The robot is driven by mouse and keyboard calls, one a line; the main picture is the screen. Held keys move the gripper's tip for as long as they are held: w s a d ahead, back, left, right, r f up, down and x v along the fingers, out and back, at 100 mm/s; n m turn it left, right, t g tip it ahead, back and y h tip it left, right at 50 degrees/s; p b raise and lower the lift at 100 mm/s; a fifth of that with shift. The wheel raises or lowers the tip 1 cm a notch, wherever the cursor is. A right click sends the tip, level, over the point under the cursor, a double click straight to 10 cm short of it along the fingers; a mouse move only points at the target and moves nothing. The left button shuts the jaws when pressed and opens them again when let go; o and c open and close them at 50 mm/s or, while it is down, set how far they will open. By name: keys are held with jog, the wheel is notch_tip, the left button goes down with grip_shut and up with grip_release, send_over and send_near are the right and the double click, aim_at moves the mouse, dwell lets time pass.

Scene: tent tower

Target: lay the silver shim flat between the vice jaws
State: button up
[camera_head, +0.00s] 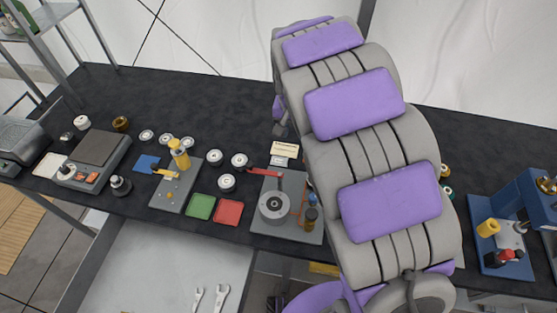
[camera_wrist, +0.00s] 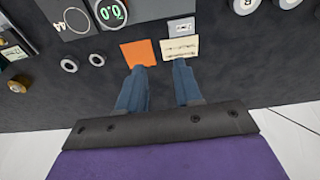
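My gripper (camera_wrist: 160,78) shows in the wrist view with its two blue fingers apart and nothing between them. It is above the dark bench, with the fingertips near a cream tray (camera_wrist: 180,49) and an orange square (camera_wrist: 139,53). A small pale grey piece (camera_wrist: 181,27) lies beside the cream tray; I cannot tell whether it is the silver shim. A blue metal fixture (camera_head: 535,200) with a silver block stands at the right edge in the head view; I cannot tell whether it is the vice. My arm hides part of the bench and the gripper in the head view.
A scale (camera_head: 95,150) stands at the left of the bench. A plate with a yellow-topped post (camera_head: 180,155), a green square (camera_head: 201,206), a red square (camera_head: 229,212) and several white-rimmed discs lie left of my arm. An open drawer (camera_head: 165,270) with wrenches is below.

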jog(key=w+a+f, duration=0.1)
jog(key=w+a, duration=0.1)
jog(key=a, duration=0.1)
jog(key=b, duration=0.1)
send_near(288, 159)
jog(key=f, duration=0.1)
jog(key=f+b, duration=0.1)
jog(key=f, duration=0.1)
jog(key=shift+w+a+f+b, duration=0.1)
jog(key=shift+w+a+b, duration=0.05)
jog(key=shift+a+b, duration=0.2)
jog(key=shift+w+a+f, duration=0.1)
jog(key=shift+a+f, duration=0.05)
jog(key=shift+f, duration=0.15)
jog(key=f, duration=0.1)
jog(key=d+f+b, duration=0.1)
jog(key=f, duration=0.2)
jog(key=shift+w+d+f+b, duration=0.2)
jog(key=shift+w+b, duration=0.1)
jog(key=shift+b, duration=0.05)
jog(key=shift+w+f, duration=0.1)
jog(key=shift+f, duration=0.2)
jog(key=shift+a, duration=0.2)
jog(key=shift+a, duration=0.15)
jog(key=shift+c, duration=1.1)
jog(key=shift+d, duration=0.25)
grip_shut()
